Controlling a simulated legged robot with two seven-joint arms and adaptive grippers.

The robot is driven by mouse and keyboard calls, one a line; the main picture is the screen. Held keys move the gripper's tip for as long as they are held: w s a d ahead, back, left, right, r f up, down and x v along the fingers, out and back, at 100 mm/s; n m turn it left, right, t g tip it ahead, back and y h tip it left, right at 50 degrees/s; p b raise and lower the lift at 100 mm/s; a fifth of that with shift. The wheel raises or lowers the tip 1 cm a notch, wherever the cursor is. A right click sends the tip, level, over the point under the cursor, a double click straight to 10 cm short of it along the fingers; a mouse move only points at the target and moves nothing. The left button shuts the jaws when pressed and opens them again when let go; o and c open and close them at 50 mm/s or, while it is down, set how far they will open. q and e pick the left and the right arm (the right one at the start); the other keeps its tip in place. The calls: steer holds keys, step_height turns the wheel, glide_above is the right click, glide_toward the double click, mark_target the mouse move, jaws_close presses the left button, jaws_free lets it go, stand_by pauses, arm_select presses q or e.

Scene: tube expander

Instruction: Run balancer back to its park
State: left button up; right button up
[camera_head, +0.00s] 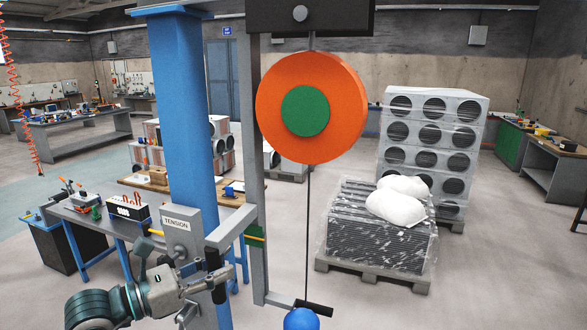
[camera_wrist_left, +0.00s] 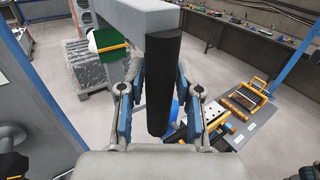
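The balancer is an orange drum (camera_head: 268,100) with a green hub (camera_head: 306,111), hanging from a dark overhead beam. Its cable runs down to a blue ball (camera_head: 301,319) with a black bar at the bottom edge. A grey bracket arm on the blue column carries an upright black handle (camera_head: 214,262), which also shows in the left wrist view (camera_wrist_left: 163,85). My left gripper (camera_head: 208,284) is at this handle. In the left wrist view its blue-padded fingers (camera_wrist_left: 158,90) stand on both sides of the handle, with a gap on the left side. My right gripper is not in view.
A blue column (camera_head: 185,110) with a TENSION sign (camera_head: 176,224) stands close to my left arm. A grey post (camera_head: 250,170) with a green and yellow band stands beside it. A workbench (camera_head: 90,217) is at left. A wrapped pallet load (camera_head: 375,235) is at right. Floor between is clear.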

arm_select(q)
steer(key=shift+o, duration=0.9)
steer(key=shift+d, duration=0.15)
steer(key=b+v, duration=0.3)
steer(key=v, duration=0.4)
